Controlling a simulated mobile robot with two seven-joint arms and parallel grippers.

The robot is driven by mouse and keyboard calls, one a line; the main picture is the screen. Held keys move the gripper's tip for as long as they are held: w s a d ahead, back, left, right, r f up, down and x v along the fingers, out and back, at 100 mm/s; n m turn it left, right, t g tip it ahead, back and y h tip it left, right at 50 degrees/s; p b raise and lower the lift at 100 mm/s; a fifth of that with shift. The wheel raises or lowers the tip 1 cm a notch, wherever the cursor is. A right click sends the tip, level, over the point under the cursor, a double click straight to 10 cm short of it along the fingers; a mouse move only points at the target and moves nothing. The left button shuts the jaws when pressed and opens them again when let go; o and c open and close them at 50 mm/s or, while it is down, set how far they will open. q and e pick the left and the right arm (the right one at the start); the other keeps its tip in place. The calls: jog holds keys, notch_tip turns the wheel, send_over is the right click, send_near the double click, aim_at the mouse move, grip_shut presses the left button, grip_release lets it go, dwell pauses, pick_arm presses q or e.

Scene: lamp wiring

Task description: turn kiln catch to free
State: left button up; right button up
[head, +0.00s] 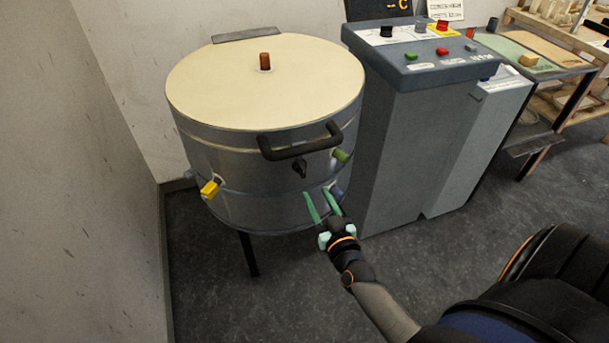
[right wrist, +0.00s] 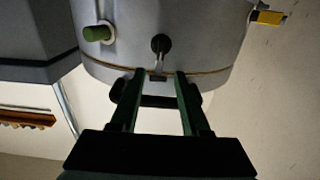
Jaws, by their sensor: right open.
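The kiln (head: 230,150) is a round metal drum with a cream lid (head: 220,85), which is down. Its catch (head: 299,168) is a small black knob with a short lever, on the front wall below the black lid handle (head: 300,146). In the right wrist view the catch (right wrist: 160,44) lies just beyond my fingertips, in line with the gap between them. My right gripper (head: 317,192) is open with green fingers, just below and right of the catch, and appears empty. It also shows in the right wrist view (right wrist: 160,74). My left gripper is out of view.
A green plug (head: 341,156) and a yellow block (head: 210,188) stick out of the kiln's side. A grey control cabinet (head: 400,140) stands close on the right, a wall (head: 90,170) on the left. Dark floor is clear in front.

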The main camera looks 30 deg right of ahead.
aim_at(304, 172)
jog(key=b+x, duration=0.1)
jog(key=x, duration=0.8)
jog(key=shift+w+f, duration=0.1)
jog(key=shift+w, duration=0.15)
grip_shut()
